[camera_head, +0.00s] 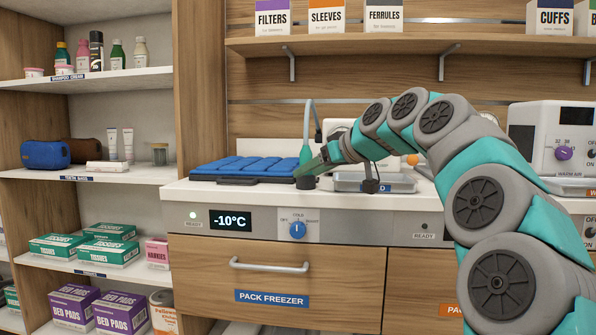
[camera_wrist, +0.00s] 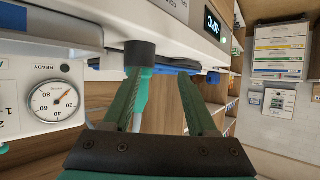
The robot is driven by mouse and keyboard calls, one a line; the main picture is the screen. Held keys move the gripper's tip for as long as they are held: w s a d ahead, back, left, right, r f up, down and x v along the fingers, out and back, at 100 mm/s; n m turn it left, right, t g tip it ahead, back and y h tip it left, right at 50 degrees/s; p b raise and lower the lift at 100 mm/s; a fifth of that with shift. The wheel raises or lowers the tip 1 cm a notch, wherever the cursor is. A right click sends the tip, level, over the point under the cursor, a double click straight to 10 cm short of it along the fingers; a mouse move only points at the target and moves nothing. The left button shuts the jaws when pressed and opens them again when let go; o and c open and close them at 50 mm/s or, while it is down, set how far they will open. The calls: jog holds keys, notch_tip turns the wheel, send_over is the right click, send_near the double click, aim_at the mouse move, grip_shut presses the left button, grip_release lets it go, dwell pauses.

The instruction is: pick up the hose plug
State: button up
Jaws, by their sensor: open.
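The hose plug (camera_head: 306,149) is a teal piece with a grey hose rising from its top. It stands upright in a dark round socket (camera_head: 306,183) on the counter, beside the blue pack tray. In the wrist view, which is turned over, the plug (camera_wrist: 145,85) hangs below the dark socket (camera_wrist: 140,54). My gripper (camera_wrist: 160,72) is open, with its green fingers pointing at the plug. The plug shows just inside the left finger, partly hidden by it; contact is not clear. In the head view my gripper (camera_head: 322,162) is right beside the plug.
Blue cold packs (camera_head: 245,168) lie left of the socket. A metal tray (camera_head: 372,182) and a white device with a dial (camera_head: 560,140) stand to the right. A shelf (camera_head: 420,43) with labelled boxes hangs above. The freezer drawer (camera_head: 285,283) is shut.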

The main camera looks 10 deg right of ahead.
jog(key=shift+w+d+r+t, duration=0.25)
jog(key=shift+w+d+r, duration=0.15)
jog(key=shift+w, duration=0.2)
jog(key=shift+w+d+r+t, duration=0.3)
jog(key=shift+w+d, duration=0.1)
jog(key=shift+w, duration=0.15)
jog(key=shift+w+a+f, duration=0.1)
jog(key=shift+w+a, duration=0.05)
jog(key=shift+w, duration=0.4)
jog(key=shift+w+a, duration=0.15)
jog(key=shift+w, duration=0.4)
jog(key=shift+x, duration=3.05)
jog(key=shift+s+d+f, duration=0.1)
jog(key=shift+c, duration=0.2)
grip_shut()
